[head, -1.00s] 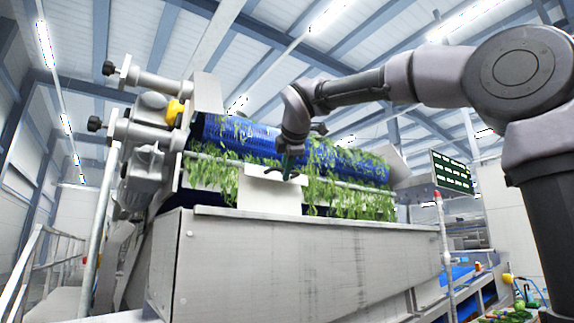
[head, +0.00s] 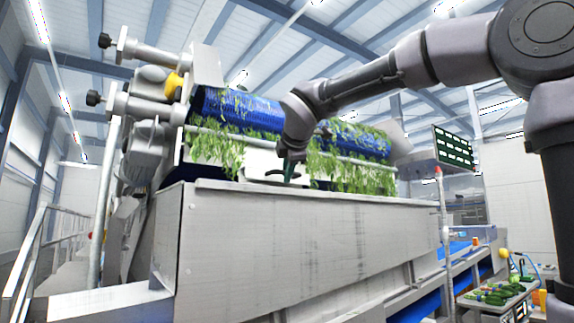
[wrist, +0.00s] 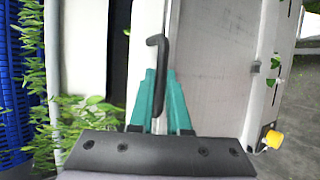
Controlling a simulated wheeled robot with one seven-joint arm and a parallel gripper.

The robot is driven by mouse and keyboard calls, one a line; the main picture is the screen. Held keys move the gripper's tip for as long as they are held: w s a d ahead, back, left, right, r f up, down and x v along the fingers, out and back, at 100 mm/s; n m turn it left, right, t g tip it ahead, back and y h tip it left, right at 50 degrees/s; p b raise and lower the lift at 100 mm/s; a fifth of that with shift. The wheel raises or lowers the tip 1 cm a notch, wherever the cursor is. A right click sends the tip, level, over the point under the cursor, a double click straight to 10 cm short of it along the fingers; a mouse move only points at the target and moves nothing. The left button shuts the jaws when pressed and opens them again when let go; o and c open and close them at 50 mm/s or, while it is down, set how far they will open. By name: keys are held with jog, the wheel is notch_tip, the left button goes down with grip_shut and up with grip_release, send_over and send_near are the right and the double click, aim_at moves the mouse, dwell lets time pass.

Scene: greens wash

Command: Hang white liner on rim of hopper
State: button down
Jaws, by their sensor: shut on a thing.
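The white liner (head: 256,166) is just behind the front rim of the steel hopper (head: 270,235) in the head view. Its upper part shows above the rim and its lower part is hidden. My gripper (head: 288,178) is at the liner's top edge, shut on a dark curved hook. In the wrist view the teal fingers (wrist: 158,95) close around this black hook (wrist: 157,55). A pale panel, probably the liner (wrist: 88,50), lies to their left, and the grey hopper wall (wrist: 212,60) to their right. Whether the hook touches the rim is unclear.
A blue drum (head: 235,105) draped with greens (head: 350,172) stands close behind the liner. Steel pipes and a yellow part (head: 174,84) are at left. A display (head: 453,147) and a table of vegetables (head: 500,294) are at right.

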jog(key=shift+f, duration=1.9)
jog(key=c, duration=0.8)
grip_release()
jog(key=v, duration=1)
jog(key=shift+s, duration=0.4)
jog(key=shift+d+r, duration=0.15)
